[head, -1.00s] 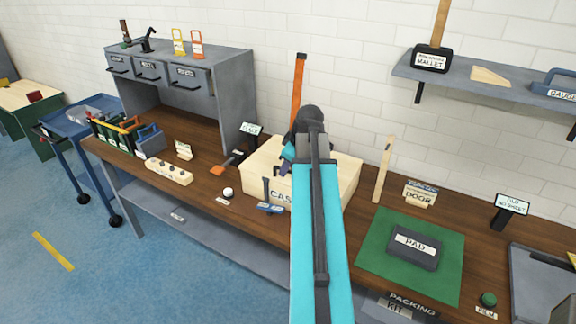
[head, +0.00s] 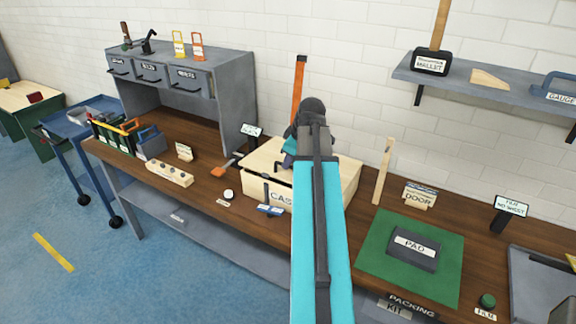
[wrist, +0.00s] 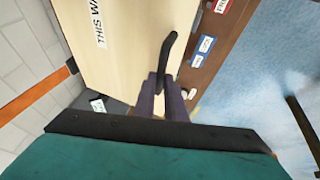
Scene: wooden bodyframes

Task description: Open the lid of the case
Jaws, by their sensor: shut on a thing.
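The case (head: 253,187) is a pale wooden box on the workbench, its front label partly hidden behind my arm. Its pale lid (head: 262,152) lies over the box and looks near level; I cannot tell whether there is a gap under it. In the wrist view the lid (wrist: 125,50) fills the middle and carries a "THIS WAY" label. My gripper (wrist: 166,92) is at the lid's front part, shut on a dark curved handle (wrist: 168,48) that sticks out between the fingers. In the head view my gripper (head: 287,161) is over the lid, partly hidden by my arm.
An orange upright bar (head: 298,80) stands behind the case. A wooden post (head: 382,172) and a green mat (head: 376,262) with a dark pad (head: 414,249) are to the right. A small blue item (head: 270,210) lies in front. A grey drawer unit (head: 230,80) stands behind left.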

